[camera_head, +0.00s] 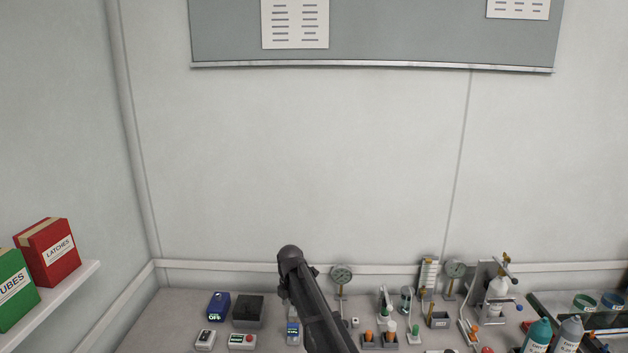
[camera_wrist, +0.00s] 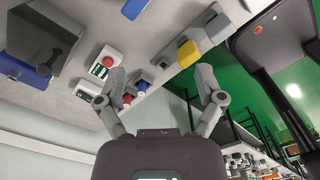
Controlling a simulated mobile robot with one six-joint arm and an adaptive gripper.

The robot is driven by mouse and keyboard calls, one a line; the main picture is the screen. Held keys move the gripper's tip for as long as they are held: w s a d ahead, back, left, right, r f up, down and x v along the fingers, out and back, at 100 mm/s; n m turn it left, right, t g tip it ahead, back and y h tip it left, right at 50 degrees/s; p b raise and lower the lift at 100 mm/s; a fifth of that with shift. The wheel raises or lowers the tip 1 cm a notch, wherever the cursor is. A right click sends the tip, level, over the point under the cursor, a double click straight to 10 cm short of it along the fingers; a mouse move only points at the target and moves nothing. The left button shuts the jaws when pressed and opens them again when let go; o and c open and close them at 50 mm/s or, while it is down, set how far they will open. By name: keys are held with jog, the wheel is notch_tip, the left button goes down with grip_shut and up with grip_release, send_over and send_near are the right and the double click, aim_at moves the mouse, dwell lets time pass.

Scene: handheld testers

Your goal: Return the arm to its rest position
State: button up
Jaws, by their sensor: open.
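My arm (camera_head: 310,300) rises in front of the bench in the head view; my gripper is out of sight there. In the wrist view my gripper (camera_wrist: 161,78) has its two fingers spread wide with nothing between the tips. Several testers lie beyond them. A blue tester (camera_head: 217,306) with a lit OFF label lies at the left of the bench. White testers (camera_head: 205,339) and (camera_head: 242,341) lie in front of it. Another blue tester (camera_head: 293,333) is partly behind my arm. The wrist view shows a tester with a red button (camera_wrist: 103,62).
A dark block (camera_head: 248,311) stands beside the blue tester. Gauges (camera_head: 341,275), a stand with a bottle (camera_head: 497,290) and teal bottles (camera_head: 537,335) crowd the right of the bench. Red and green boxes (camera_head: 48,252) sit on a left shelf.

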jog(key=s+d+f+m+b, duration=0.3)
jog(key=s+d+m, duration=2)
jog(key=s+m, duration=0.2)
jog(key=shift+s+d+f+m, duration=0.2)
jog(key=shift+s+d+m, duration=0.2)
jog(key=shift+m, duration=0.5)
dwell(1.1)
